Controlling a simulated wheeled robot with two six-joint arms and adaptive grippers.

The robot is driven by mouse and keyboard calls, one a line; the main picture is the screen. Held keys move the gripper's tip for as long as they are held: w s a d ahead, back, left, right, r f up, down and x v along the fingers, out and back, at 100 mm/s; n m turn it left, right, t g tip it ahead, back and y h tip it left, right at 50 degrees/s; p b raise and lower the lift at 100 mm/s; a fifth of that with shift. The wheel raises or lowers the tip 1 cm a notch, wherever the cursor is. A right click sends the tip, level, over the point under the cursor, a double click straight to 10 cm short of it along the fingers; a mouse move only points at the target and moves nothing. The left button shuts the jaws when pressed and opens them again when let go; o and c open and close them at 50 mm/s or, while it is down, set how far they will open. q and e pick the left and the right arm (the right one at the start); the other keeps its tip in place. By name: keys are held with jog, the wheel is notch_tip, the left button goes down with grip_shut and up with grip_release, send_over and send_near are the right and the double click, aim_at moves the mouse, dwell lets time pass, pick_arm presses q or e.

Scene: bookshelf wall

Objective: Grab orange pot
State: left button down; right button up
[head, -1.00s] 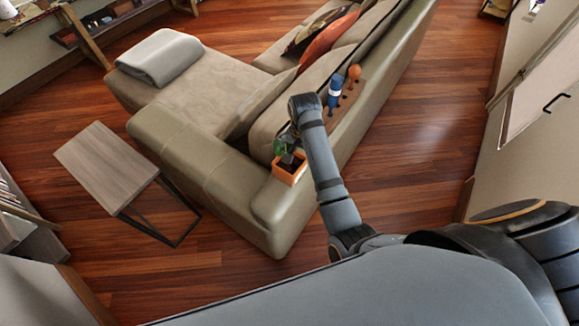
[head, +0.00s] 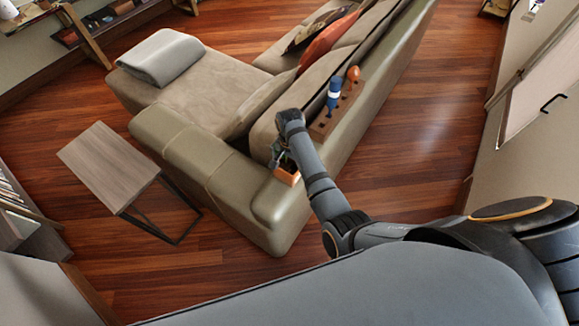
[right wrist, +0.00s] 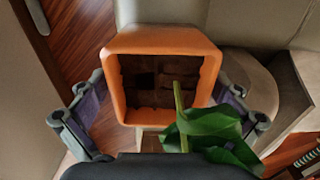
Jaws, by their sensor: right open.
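The orange pot (head: 287,176) sits on top of the sofa's back corner, partly hidden by my right gripper in the head view. In the right wrist view the orange pot (right wrist: 117,92) is square, with brown soil inside and a green leafy plant (right wrist: 205,135) at its lower right. My right gripper (head: 281,157) is over the pot. In the right wrist view its fingers (right wrist: 163,88) are spread, one on each side of the pot. I cannot tell whether either finger touches it. My left gripper is not in view.
A small side table (head: 108,165) is at the left. The wooden floor right of the sofa is clear.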

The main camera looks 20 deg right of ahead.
jog(key=shift+f, duration=1.2)
jog(key=c, duration=1.5)
